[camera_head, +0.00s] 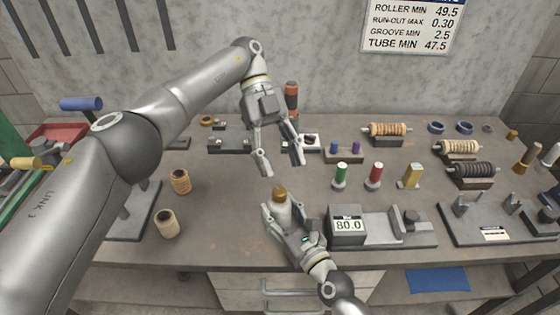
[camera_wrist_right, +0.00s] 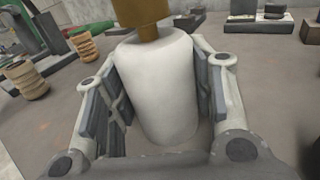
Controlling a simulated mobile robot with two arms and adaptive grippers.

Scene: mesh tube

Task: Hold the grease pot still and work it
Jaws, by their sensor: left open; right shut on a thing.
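The grease pot (camera_head: 282,204) is a pale, rounded body with a brown-gold top. It stands upright near the front middle of the bench. My right gripper (camera_head: 279,215) is shut on its body, with a finger on each side; in the right wrist view the pale pot body (camera_wrist_right: 156,85) fills the space between the pads, and its brown top (camera_wrist_right: 142,12) runs out of the picture. My left gripper (camera_head: 281,167) is open and empty, fingers pointing down, above and behind the pot in the head view. Its fingers are apart from the pot's top.
Two ribbed spools (camera_head: 168,223) (camera_head: 180,181) stand at left. Green (camera_head: 341,175), red (camera_head: 374,175) and brass (camera_head: 412,176) pieces stand at right. The bench between spools and pot is clear.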

